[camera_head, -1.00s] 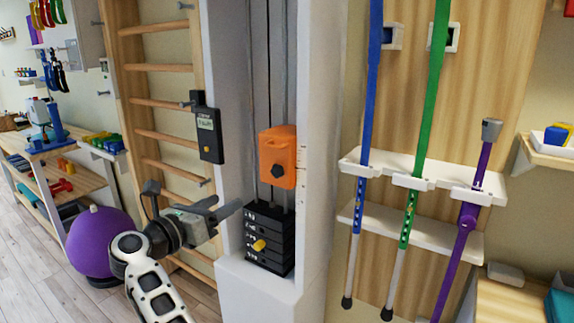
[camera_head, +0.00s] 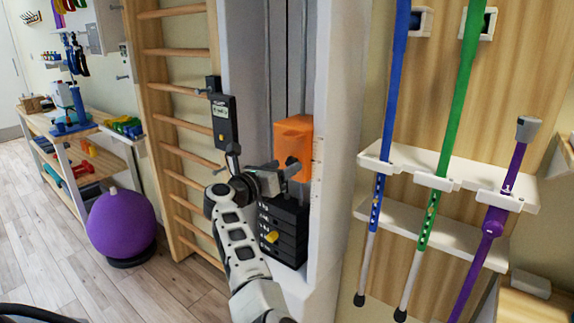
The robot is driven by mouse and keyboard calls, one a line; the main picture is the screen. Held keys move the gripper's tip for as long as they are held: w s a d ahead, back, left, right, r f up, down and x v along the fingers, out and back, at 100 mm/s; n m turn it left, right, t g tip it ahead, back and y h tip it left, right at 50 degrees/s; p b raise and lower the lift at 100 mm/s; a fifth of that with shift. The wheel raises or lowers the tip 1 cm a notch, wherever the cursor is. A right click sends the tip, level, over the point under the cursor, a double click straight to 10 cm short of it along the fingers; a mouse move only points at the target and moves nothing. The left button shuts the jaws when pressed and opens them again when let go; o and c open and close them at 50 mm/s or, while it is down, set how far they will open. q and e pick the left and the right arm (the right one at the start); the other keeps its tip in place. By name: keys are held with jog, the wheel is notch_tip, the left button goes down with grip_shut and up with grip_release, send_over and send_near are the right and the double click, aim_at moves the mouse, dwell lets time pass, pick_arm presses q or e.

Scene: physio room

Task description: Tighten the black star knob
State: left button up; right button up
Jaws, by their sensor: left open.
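The black star knob (camera_head: 292,162) is on the front of the orange block (camera_head: 294,133), which sits on the vertical rods of the weight column. The knob is partly hidden by my left gripper (camera_head: 289,173). My left gripper is open, with its fingertips close in front of the knob and reaching it from the lower left. I cannot tell whether the fingers touch the knob. My right gripper is not in view.
A black weight stack (camera_head: 291,246) with a yellow pin (camera_head: 271,237) stands below the orange block. A dark display unit (camera_head: 223,120) hangs at the left by the wall bars (camera_head: 185,86). White column walls flank the rods. Canes stand in a white rack (camera_head: 455,184) at right.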

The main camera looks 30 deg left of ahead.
pick_arm(q)
jog(key=shift+w+d, duration=0.1)
jog(key=shift+w, duration=1)
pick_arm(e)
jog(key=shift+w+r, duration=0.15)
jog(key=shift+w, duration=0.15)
pick_arm(q)
jog(key=c, duration=1)
jog(key=shift+o, duration=0.2)
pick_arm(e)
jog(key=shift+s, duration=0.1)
pick_arm(q)
jog(key=shift+m, duration=0.3)
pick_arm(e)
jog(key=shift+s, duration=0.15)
